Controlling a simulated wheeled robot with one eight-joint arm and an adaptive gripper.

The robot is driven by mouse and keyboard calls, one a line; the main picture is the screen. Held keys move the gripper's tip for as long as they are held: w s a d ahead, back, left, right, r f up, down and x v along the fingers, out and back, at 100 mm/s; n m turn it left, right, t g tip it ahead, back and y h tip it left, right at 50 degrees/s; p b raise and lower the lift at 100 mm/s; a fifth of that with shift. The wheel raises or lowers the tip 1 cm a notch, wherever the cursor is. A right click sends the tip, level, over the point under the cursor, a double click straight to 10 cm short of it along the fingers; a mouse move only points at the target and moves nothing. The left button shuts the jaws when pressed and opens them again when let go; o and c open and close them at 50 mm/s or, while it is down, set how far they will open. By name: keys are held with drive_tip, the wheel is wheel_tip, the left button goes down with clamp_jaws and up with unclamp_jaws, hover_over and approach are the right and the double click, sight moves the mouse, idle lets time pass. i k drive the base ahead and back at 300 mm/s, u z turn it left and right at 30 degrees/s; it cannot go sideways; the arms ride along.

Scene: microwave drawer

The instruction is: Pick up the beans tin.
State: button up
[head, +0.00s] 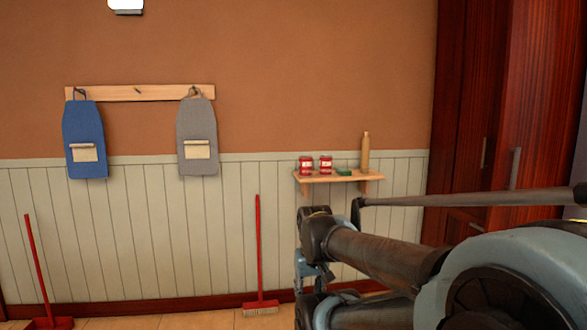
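Two small red tins stand upright on a wooden wall shelf: the left tin (306,165) and the right tin (326,165). Their labels are too small to read, so I cannot tell which one is the beans tin. My arm reaches in from the lower right, and its dark joint is in front of the wall below the shelf. Nothing of mine touches the tins. Blue-grey and dark parts of my arm show below that joint, but I cannot make out gripper fingers among them.
The wooden shelf (312,178) also bears a green item (344,171) and a tan bottle (365,153) to the tins' right. A red broom (258,250) leans below left. A dark red cabinet (470,110) stands right. Aprons hang left. The wall above the tins is clear.

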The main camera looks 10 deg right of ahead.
sight(325, 163)
drive_tip(key=i, duration=1.35)
drive_tip(key=z, duration=0.65)
